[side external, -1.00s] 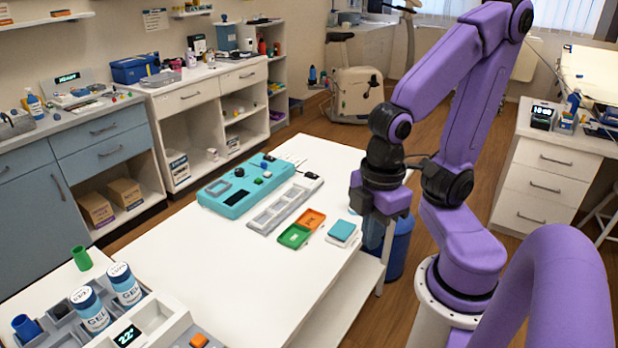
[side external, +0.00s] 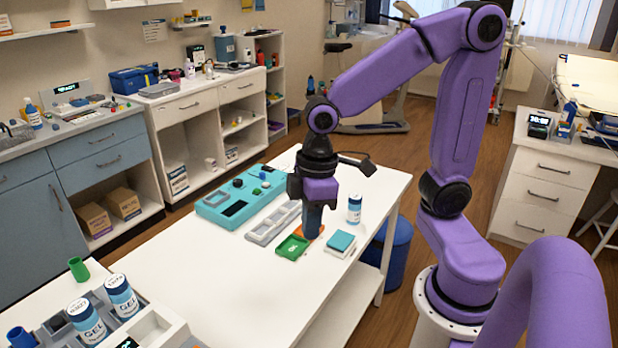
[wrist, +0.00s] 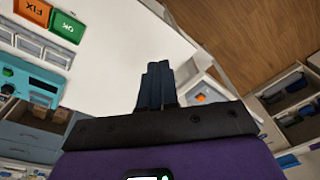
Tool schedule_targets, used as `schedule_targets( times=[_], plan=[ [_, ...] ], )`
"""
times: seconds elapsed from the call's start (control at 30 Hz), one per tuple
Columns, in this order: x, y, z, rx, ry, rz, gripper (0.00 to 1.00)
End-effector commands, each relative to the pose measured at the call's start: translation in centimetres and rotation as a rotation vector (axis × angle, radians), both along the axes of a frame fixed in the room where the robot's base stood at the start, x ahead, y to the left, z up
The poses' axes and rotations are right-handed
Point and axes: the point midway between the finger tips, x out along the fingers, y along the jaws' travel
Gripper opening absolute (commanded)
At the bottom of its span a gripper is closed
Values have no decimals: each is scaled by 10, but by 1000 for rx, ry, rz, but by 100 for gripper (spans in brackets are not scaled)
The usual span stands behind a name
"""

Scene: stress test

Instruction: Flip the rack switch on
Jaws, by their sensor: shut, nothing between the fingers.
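I cannot tell the switch's position. My gripper (side external: 312,234) points down above the table, near the green tray and well away from the rack. Its dark blue fingers (wrist: 157,66) are together and empty.
The white table (side external: 230,285) is clear between my gripper and the rack. A green cup (side external: 78,269) stands by the rack.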

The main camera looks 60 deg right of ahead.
Motion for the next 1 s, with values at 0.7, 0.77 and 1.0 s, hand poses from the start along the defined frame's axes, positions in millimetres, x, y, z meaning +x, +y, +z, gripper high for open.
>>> schedule_targets(
  times=[0.7, 0.77, 1.0],
  plan=[
    [206, -145, -20, 91, -98, -449, 0],
    [218, -168, -24, 94, -112, -487, 0],
    [249, -267, -41, 95, -166, -634, 0]
  ],
)
